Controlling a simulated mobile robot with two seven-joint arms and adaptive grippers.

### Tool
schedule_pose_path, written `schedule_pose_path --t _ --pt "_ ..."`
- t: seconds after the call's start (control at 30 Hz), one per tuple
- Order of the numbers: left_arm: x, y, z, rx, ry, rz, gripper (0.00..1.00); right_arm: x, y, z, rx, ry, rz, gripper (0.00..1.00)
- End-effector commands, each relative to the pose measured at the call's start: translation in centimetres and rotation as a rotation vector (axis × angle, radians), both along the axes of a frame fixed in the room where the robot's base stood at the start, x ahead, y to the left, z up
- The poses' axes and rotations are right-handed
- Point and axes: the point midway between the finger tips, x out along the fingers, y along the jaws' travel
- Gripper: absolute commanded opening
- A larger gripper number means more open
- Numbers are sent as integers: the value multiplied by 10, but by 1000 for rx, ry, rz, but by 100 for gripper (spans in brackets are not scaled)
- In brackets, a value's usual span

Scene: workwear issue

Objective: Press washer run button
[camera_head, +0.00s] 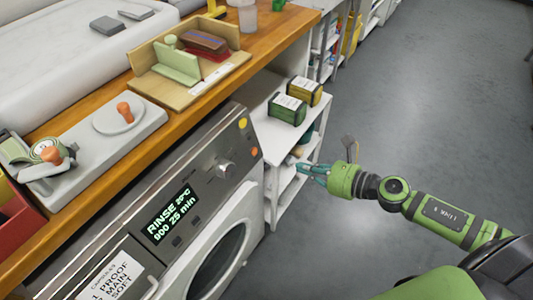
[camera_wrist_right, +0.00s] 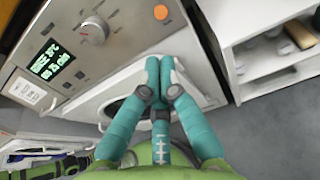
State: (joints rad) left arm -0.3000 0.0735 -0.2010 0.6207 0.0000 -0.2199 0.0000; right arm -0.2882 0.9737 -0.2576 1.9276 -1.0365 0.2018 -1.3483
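The washer (camera_head: 215,195) stands under the wooden counter, its grey front panel facing the aisle. Its lit display (camera_head: 172,214) reads RINSE 20°C, 800, 25 min. Right of the display are a round knob (camera_head: 226,169) and a round orange-yellow button (camera_head: 254,152); the knob (camera_wrist_right: 93,30) and button (camera_wrist_right: 161,12) also show in the wrist view. Small dark buttons (camera_head: 187,234) sit below the display. No run label is legible. My right gripper (camera_head: 303,168) has its teal fingertips (camera_wrist_right: 160,66) together, empty, in front of the washer, apart from the panel. My left gripper is out of view.
A white shelf unit (camera_head: 274,148) with dark labelled boxes (camera_head: 286,108) stands right of the washer, close to my right gripper. The counter (camera_head: 190,108) above holds a wooden tray (camera_head: 183,93) and other items. The grey floor at right is clear.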

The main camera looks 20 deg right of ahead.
Motion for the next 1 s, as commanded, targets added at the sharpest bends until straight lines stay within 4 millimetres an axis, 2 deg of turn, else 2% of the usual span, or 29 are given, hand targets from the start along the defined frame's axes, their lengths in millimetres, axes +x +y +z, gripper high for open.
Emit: schedule_pose_path --t 0.37,0.57,0.77,1.0 --pt "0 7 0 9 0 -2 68 0 2 2 -10 -10 11 0" --pt "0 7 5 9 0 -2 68 9 8 1 -6 -11 8 0" --pt "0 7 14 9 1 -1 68 30 24 -6 -6 -13 6 0" --pt "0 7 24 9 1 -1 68 64 52 -20 -4 -12 7 0"
